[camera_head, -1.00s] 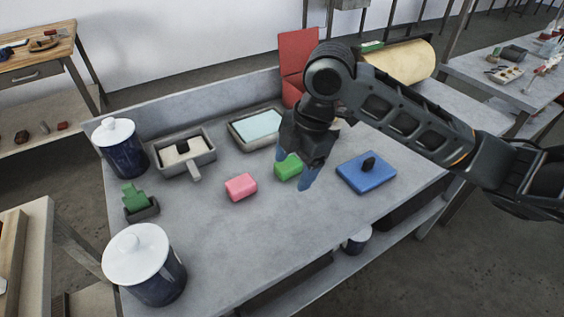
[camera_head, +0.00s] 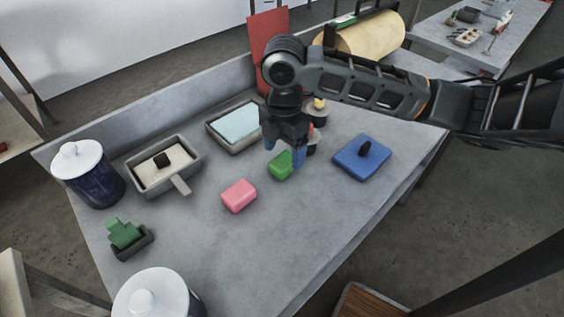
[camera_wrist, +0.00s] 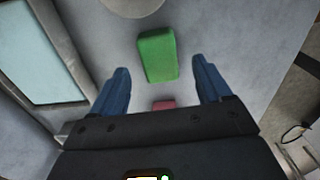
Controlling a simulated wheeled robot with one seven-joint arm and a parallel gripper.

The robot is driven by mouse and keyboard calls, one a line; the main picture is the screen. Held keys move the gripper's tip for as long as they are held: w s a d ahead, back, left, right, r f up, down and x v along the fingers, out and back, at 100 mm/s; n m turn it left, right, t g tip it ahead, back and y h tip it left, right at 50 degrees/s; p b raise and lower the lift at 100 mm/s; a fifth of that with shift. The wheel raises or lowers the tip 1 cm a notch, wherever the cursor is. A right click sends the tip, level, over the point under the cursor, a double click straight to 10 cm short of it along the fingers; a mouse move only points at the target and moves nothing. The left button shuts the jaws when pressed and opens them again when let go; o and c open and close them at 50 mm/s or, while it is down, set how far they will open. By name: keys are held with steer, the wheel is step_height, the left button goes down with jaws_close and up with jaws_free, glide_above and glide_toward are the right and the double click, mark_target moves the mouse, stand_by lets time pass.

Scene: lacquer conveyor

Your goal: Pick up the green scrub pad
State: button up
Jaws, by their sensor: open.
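The green scrub pad (camera_head: 281,166) is a small green block lying flat on the grey table, right of a pink block. It also shows in the wrist view (camera_wrist: 157,56), beyond and between the two blue fingertips. My gripper (camera_head: 284,154) is open and empty, pointing down right at the pad in the head view. In the wrist view my gripper (camera_wrist: 163,80) has its fingers spread wider than the pad, with no contact visible. One finger covers part of the pad's right side in the head view.
The pink block (camera_head: 239,195) lies left of the pad. A blue pad with a black knob (camera_head: 362,158) lies to the right. Trays (camera_head: 186,186), lidded jars (camera_head: 87,175) and a green item in a dark holder (camera_head: 124,234) stand leftward.

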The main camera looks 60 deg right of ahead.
mark_target(284, 160)
step_height(284, 160, down, 4)
steer(key=shift+d+f, duration=0.1)
steer(key=shift+c, duration=0.2)
steer(key=c, duration=1)
step_height(284, 160, up, 10)
steer(key=shift+r, duration=0.1)
